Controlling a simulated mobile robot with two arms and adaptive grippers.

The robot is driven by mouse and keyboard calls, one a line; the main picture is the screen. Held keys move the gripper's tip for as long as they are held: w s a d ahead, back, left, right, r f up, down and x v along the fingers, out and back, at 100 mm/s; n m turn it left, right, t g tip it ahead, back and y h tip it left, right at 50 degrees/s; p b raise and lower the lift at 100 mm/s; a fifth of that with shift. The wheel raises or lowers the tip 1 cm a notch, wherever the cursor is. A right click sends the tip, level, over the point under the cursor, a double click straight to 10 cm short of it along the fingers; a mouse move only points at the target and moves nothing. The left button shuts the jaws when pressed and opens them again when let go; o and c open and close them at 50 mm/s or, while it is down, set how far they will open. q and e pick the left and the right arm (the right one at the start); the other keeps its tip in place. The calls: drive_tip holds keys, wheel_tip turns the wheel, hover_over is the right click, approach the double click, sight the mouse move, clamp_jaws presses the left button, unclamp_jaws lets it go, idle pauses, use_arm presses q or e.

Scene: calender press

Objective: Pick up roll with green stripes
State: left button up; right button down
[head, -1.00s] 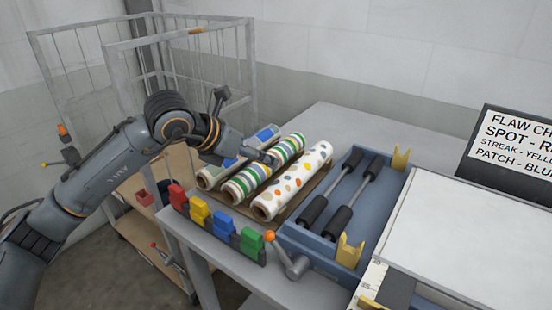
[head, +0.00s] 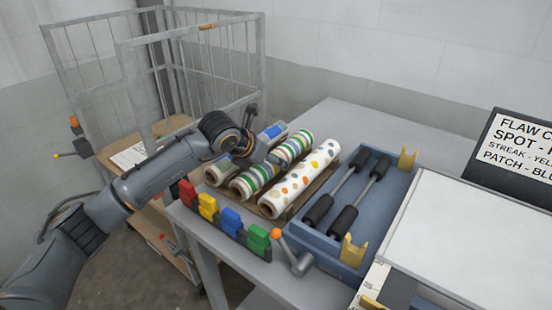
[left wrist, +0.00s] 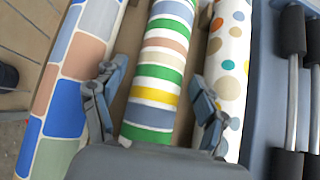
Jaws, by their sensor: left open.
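The roll with green stripes (head: 292,149) lies in the middle of three rolls on the table. It has green, blue, yellow and tan bands on white and also shows in the left wrist view (left wrist: 161,70). My left gripper (head: 268,160) is over this roll in the head view and hides part of it. In the left wrist view my left gripper (left wrist: 155,98) is open, with one finger on each side of the striped roll. Nothing is held. Whether the fingers touch the roll cannot be told. My right gripper is not in view.
A roll with colored patches (left wrist: 75,70) lies left of it, and a dotted roll (head: 301,178) lies right. A blue tray (head: 318,243) with two dark rollers is further right. Red, yellow, blue and green clips (head: 231,220) line the front edge. A wire cage (head: 190,75) stands behind left.

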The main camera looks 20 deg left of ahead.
use_arm(q)
drive_tip(key=shift+x, duration=1.1)
drive_tip(key=shift+r, duration=0.1)
drive_tip(key=shift+s, duration=0.1)
drive_tip(key=shift+r, duration=0.1)
drive_tip(key=c, duration=1.5)
